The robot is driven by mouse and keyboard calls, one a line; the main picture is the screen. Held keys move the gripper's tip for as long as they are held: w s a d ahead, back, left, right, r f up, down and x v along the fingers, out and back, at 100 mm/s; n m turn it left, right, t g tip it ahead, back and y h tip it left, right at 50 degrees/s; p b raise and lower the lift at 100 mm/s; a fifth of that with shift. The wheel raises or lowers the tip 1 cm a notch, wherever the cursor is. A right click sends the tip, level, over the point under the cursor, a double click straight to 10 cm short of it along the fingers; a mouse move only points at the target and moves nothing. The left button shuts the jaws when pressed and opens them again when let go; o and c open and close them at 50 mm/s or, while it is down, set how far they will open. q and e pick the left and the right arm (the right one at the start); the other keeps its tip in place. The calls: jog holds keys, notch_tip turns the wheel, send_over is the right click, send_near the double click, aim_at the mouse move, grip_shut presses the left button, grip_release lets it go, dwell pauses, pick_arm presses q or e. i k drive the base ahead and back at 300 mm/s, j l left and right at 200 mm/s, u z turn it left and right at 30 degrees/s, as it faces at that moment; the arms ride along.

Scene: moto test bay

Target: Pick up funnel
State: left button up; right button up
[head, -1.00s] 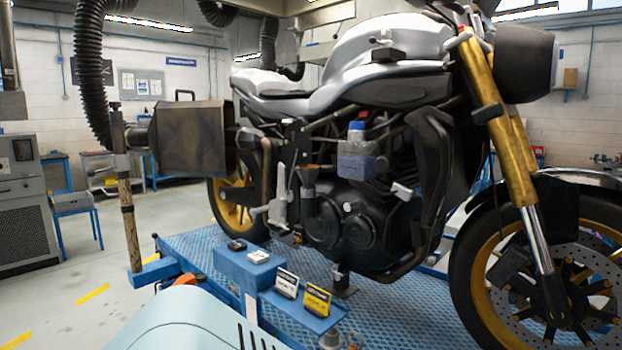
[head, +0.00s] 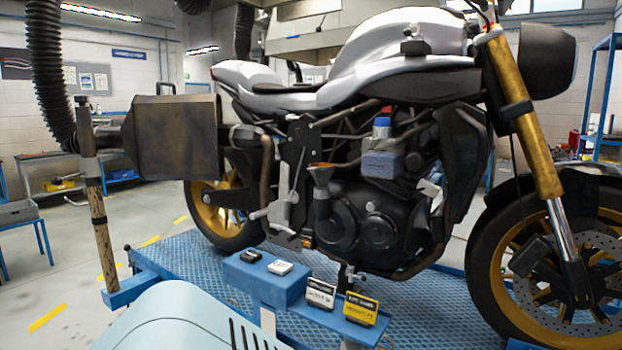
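The funnel (head: 321,176) appears to be the small dark grey cone with an orange-brown inside. It stands upright at the top left of the motorcycle's engine (head: 365,222), and its lower end runs down to the engine casing. I cannot tell how its lower end sits there. Neither of my grippers shows in the head view.
The motorcycle (head: 400,75) stands on a blue platform (head: 205,255). In front is a blue ledge (head: 262,282) with two small items and two small signs (head: 361,308). An exhaust hood (head: 178,138) on a post (head: 100,225) stands left. A blue-grey container (head: 382,163) sits above the engine.

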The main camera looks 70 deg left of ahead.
aim_at(321, 172)
jog(key=k+j, duration=0.6)
jog(key=k+j+z, duration=0.1)
jog(key=k+j, duration=0.5)
jog(key=k, duration=0.15)
